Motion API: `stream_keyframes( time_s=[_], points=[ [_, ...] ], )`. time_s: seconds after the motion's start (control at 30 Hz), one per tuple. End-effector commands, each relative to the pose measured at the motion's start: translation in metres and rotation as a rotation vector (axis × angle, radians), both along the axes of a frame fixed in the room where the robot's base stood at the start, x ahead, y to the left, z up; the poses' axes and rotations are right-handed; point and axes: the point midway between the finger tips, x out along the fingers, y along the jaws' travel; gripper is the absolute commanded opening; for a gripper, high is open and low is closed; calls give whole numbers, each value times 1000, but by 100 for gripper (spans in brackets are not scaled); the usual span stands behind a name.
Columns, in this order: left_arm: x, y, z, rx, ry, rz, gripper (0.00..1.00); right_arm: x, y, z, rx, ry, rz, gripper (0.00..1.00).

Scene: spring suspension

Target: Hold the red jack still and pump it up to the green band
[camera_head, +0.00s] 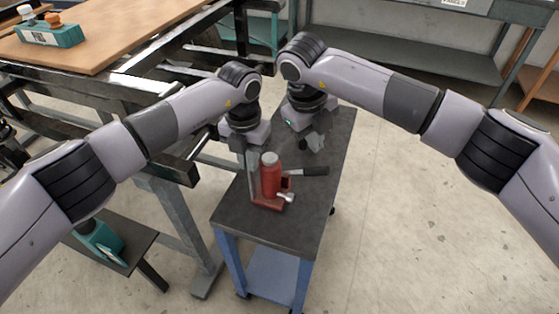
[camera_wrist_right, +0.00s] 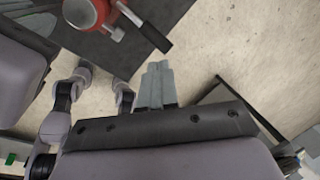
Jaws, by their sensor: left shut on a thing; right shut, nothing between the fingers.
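The red jack (camera_head: 269,181) stands upright on the dark top of a small cart, with a pale cap and a red base. Its dark-gripped handle (camera_head: 312,171) sticks out to the right. My left gripper (camera_head: 253,172) is shut on the jack at its left side; the exact contact is hard to see. My right gripper (camera_head: 315,143) is shut and empty, beyond the handle. In the right wrist view its closed fingers (camera_wrist_right: 156,80) point toward the handle's end (camera_wrist_right: 157,39), apart from it in the picture. The jack (camera_wrist_right: 88,12) is cut off there. I cannot make out a green band.
The cart top (camera_head: 302,213) is bare in front of the jack and ends at a near edge. A dark metal frame with a wooden board (camera_head: 95,40) stands at the left. A grey bench (camera_head: 410,55) is at the back. Open floor lies right of the cart.

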Motion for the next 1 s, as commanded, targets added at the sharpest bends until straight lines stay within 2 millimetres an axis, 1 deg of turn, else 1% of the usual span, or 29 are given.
stream_keyframes(
  time_s=[0.13, 0.27, 0.5, 0.7, 0.83, 1.0],
  points=[
    [1, 1, 2, 0, -4, 2, 0, 0, -3, -1, 12, 21, 47, 0],
    [1, 1, 2, 0, -4, 2, 0, 2, -7, -4, 41, 62, 166, 0],
    [1, 1, 2, 0, -4, 2, 0, 6, -21, -8, 122, 132, 482, 0],
    [1, 1, 2, 0, -4, 2, 0, 9, -31, -10, 183, 151, 725, 0],
    [1, 1, 2, 0, -4, 2, 0, 11, -37, -11, 207, 151, 834, 0],
    [1, 1, 2, 0, -4, 1, 0, 12, -40, -11, 221, 146, 908, 0]
  ],
)
